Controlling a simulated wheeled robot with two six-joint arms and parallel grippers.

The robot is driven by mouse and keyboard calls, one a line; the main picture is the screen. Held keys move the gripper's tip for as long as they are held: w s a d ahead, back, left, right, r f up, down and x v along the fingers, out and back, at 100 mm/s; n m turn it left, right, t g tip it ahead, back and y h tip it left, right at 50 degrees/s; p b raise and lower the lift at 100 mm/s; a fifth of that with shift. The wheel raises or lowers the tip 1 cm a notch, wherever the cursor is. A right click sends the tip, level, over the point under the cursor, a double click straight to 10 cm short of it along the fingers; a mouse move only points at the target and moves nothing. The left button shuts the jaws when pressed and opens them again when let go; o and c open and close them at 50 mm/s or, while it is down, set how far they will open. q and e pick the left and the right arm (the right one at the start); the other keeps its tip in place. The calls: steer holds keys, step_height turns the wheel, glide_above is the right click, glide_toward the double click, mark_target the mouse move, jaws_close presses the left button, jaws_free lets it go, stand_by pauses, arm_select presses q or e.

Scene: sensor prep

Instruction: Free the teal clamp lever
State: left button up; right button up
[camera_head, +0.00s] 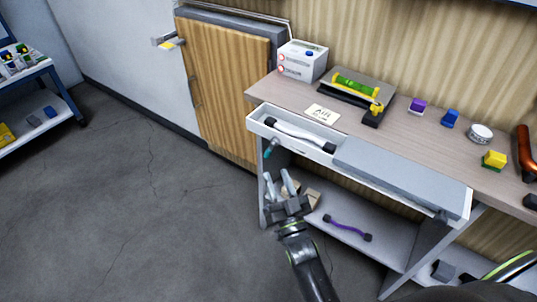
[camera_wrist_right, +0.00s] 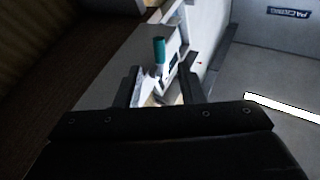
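The teal clamp lever (camera_head: 269,148) sticks out at the left end of the white drawer (camera_head: 352,168), below its rim. My right gripper (camera_head: 281,181) is just below and in front of the lever in the head view, its fingers apart and empty. In the right wrist view the lever (camera_wrist_right: 160,49) stands upright ahead of my right gripper (camera_wrist_right: 161,82), in line with the gap between the two fingers and beyond their tips. The lever's mount is partly hidden. My left gripper is not in view.
The open drawer juts out under the wooden worktop (camera_head: 392,130) and holds a white piece with dark ends (camera_head: 300,136). The lower shelf (camera_head: 375,245) bears a purple-handled piece (camera_head: 347,229). A wooden cabinet (camera_head: 222,90) stands behind left.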

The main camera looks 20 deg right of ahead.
mark_target(269, 156)
steer(key=b+x, duration=0.2)
steer(key=x, duration=0.5)
steer(key=shift+w, duration=0.2)
steer(key=shift+w+r, duration=0.25)
steer(key=shift+w, duration=0.2)
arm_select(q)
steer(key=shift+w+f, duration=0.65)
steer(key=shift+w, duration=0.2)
